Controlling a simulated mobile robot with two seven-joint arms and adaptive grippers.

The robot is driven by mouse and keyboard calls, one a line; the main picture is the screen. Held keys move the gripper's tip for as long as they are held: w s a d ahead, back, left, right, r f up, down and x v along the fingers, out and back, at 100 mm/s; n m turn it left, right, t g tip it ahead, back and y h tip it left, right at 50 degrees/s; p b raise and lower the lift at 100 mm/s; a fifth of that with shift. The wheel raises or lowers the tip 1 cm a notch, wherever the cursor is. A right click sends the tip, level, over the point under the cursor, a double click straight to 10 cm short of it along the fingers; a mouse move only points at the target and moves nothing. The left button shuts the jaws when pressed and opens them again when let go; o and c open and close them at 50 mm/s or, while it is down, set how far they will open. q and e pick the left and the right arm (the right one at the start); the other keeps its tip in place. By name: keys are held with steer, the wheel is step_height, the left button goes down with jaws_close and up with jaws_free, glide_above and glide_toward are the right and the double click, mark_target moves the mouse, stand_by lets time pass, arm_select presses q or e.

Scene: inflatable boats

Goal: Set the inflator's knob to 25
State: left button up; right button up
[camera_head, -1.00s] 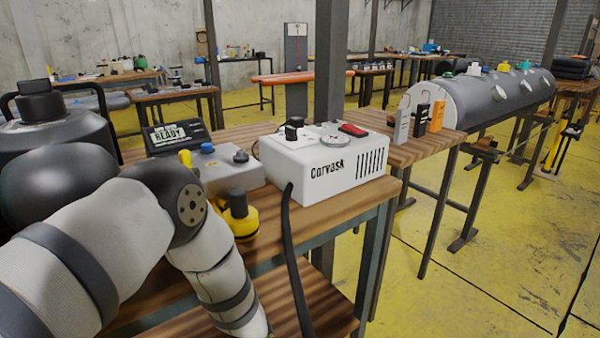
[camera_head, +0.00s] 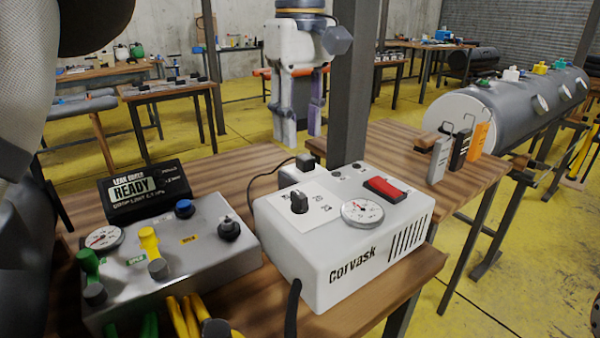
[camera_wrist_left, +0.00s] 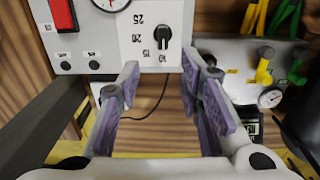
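The white Corvask inflator (camera_head: 345,262) stands on the wooden bench. Its black knob (camera_head: 299,202) is on a white dial plate on top, left of the round gauge (camera_head: 362,212). In the left wrist view the knob (camera_wrist_left: 162,36) is beside the numbers 10, 15, 20 and 25, and its pale mark seems to face 10. My left gripper (camera_head: 300,134) hangs fingers down beyond the inflator, apart from the knob. The left wrist view shows its two purple-padded fingers (camera_wrist_left: 161,72) open and empty, with the knob ahead between their tips. My right gripper is out of view.
A grey leak tester (camera_head: 200,250) with a READY display stands left of the inflator. A dark post (camera_head: 352,90) rises behind the inflator. Grey, black and orange tags (camera_head: 462,150) stand at the right. A red switch (camera_head: 384,189) is on the inflator.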

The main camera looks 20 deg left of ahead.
mark_target(300, 194)
arm_select(q)
steer(key=f, duration=0.1)
steer(key=s+f, duration=0.1)
steer(key=f, duration=0.1)
steer(key=shift+s+d+f+p, duration=0.15)
steer(key=shift+s+p, duration=0.05)
steer(key=shift+p, duration=0.1)
steer(key=f, duration=0.7)
steer(key=shift+w+f, duration=0.3)
steer(key=shift+f, duration=0.05)
steer(key=shift+c, duration=0.3)
jaws_close()
